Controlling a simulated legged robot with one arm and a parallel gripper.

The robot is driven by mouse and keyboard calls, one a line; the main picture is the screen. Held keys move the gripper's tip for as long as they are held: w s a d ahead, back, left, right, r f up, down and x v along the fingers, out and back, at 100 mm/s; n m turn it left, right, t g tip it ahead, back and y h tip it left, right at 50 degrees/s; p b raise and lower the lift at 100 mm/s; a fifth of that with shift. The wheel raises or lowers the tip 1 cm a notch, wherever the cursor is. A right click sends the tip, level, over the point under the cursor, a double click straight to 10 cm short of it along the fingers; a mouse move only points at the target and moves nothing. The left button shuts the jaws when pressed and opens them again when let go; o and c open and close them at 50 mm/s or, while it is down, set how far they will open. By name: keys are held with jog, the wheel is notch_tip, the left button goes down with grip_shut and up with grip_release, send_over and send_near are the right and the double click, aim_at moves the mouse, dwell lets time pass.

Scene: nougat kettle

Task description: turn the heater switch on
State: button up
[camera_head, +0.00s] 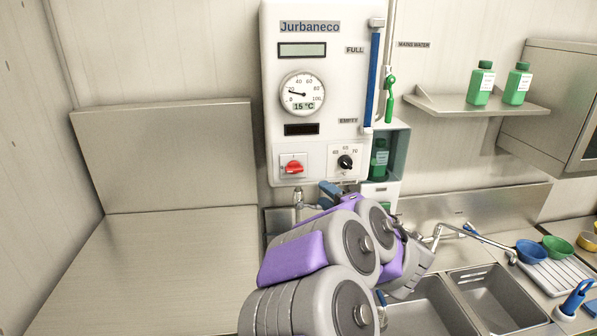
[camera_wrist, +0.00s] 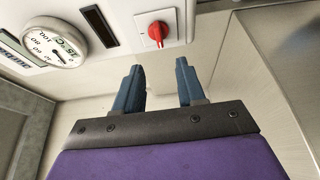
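The red rotary switch (camera_head: 292,167) sits on a white plate at the lower left of the white Jurbaneco heater panel (camera_head: 270,80). Its handle lies roughly sideways in the head view; its markings are too small to read. In the wrist view the red switch (camera_wrist: 157,32) is at the top middle, beyond the fingertips and roughly in line with the gap between them. My gripper (camera_wrist: 160,66) is open and empty, its two blue fingers apart and not touching the switch. In the head view my gripper (camera_head: 330,190) shows only partly, below and right of the switch; my arm hides the rest.
A black dial (camera_head: 345,162) is right of the switch. A round gauge (camera_head: 303,94) above reads 15 °C. Taps and pipes (camera_head: 299,200) hang under the panel. A blue level tube (camera_head: 374,80) runs along its right. A bare steel counter (camera_head: 150,270) lies left; sinks (camera_head: 490,300) lie right.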

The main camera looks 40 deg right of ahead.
aim_at(296, 172)
jog(key=w, duration=0.4)
jog(key=w+d+p, duration=0.1)
jog(key=w, duration=0.3)
jog(key=w+p, duration=0.1)
jog(key=w, duration=0.4)
jog(key=shift+d, duration=0.35)
jog(key=shift+w+d, duration=0.35)
jog(key=shift+w, duration=0.3)
jog(key=shift+a+r, duration=0.1)
jog(key=shift+a, duration=0.05)
jog(key=shift+c, duration=1.4)
grip_shut()
